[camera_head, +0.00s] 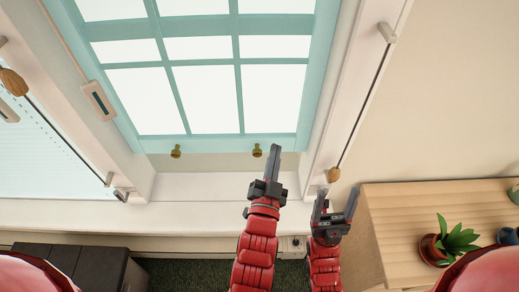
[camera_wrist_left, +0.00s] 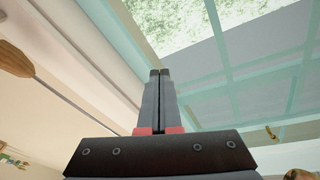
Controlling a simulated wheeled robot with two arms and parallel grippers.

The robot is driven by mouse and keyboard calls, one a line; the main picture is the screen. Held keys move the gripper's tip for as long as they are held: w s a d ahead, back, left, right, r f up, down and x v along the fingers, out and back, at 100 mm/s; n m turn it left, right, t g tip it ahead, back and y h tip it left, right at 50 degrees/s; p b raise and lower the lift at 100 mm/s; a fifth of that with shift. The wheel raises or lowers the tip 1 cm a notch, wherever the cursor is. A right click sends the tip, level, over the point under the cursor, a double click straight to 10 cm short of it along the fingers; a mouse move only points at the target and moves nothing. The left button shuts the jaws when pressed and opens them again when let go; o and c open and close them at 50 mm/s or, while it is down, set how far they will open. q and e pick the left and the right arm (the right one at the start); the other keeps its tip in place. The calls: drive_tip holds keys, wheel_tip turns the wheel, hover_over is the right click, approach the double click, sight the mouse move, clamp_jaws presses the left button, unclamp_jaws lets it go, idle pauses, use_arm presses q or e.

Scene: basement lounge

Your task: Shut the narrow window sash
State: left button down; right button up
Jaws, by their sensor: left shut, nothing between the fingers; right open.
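The teal window sash (camera_head: 218,145), with a grid of panes, fills the upper middle of the head view. Two brass knobs (camera_head: 176,151) (camera_head: 257,150) sit along its bottom rail. A beige strip shows between this rail and the white sill (camera_head: 215,188). My left gripper (camera_head: 274,150) is shut and empty, its tips just right of the right knob; contact cannot be told. In the left wrist view, the shut fingers (camera_wrist_left: 160,72) point up between the white frame and the teal sash (camera_wrist_left: 245,75). My right gripper (camera_head: 337,198) is open and empty, lower right of the sash.
A blind cord with a wooden toggle (camera_head: 333,174) hangs on the right, close to my right gripper. A wooden cabinet (camera_head: 400,210) with a potted plant (camera_head: 452,241) stands at the right. Another window with a blind (camera_head: 40,150) is at the left, above a dark seat (camera_head: 75,265).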

use_arm(q)
wheel_tip(320, 180, down, 6)
drive_tip(key=s+a+g+y, duration=0.1)
drive_tip(key=a+g+y, duration=0.1)
drive_tip(key=a+g, duration=0.15)
hover_over(260, 155)
drive_tip(key=s+d, duration=0.2)
drive_tip(key=s, duration=0.2)
drive_tip(key=f, duration=0.3)
drive_tip(key=w+a+f, duration=0.1)
drive_tip(key=a+f, duration=0.1)
drive_tip(key=f, duration=0.1)
drive_tip(key=shift+w, duration=0.35)
drive_tip(key=shift+f, duration=0.1)
wheel_tip(260, 155, down, 21)
drive_tip(key=b, duration=1.4)
drive_tip(key=shift+f, duration=0.45)
